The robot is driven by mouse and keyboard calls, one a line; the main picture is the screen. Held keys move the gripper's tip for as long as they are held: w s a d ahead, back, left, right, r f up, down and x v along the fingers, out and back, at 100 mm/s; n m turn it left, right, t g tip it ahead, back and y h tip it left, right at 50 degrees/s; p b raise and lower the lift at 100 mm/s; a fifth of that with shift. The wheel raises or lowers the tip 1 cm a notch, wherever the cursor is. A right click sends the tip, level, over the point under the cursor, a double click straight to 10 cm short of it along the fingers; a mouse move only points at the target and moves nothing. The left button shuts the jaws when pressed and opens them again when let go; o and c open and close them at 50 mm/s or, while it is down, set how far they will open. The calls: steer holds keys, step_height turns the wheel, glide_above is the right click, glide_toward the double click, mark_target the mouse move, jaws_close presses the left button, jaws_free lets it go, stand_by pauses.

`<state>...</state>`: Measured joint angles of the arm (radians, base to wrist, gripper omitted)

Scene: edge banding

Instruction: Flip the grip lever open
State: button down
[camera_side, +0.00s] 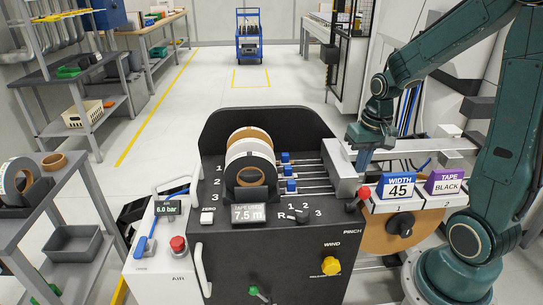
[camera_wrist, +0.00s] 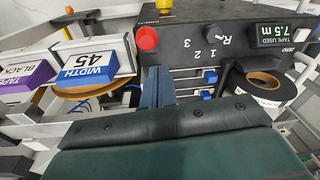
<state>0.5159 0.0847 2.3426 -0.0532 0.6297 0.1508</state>
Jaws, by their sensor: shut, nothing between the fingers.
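My gripper (camera_side: 362,168) points down beside the grey metal block (camera_side: 341,171) at the right of the black machine. In the wrist view its blue-grey fingers (camera_wrist: 158,72) are together and empty. A lever with a red knob (camera_side: 364,192) stands at the machine's right edge, by the word PINCH. The red knob also shows in the wrist view (camera_wrist: 147,38), just beyond and left of the fingertips, apparently apart from them. No label reading grip is legible, so I cannot tell for certain which handle is the grip lever. The red lever's pivot is mostly hidden.
Blue clamps (camera_side: 288,171) sit on rods left of the block. The WIDTH 45 box (camera_side: 399,186) and purple TAPE BLACK box (camera_side: 444,182) stand close right of my gripper. Tape rolls (camera_side: 249,155), a yellow knob (camera_side: 331,262) and a green lever (camera_side: 257,292) are on the machine.

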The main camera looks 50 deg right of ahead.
steer(key=s+a+r, duration=0.3)
steer(key=s+r, duration=0.1)
steer(key=shift+a, duration=0.35)
steer(key=shift+s, duration=0.1)
steer(key=shift+a+r, duration=0.1)
steer(key=shift+r, duration=0.05)
stand_by(0.3)
steer(key=s+a+r+n+t, duration=0.4)
steer(key=a+r+n, duration=0.3)
steer(key=a+r, duration=0.2)
steer(key=shift+s+a+r+t, duration=0.25)
steer(key=shift+s+a+t, duration=0.05)
steer(key=shift+s+a, duration=0.25)
steer(key=shift+w, duration=0.1)
stand_by(0.7)
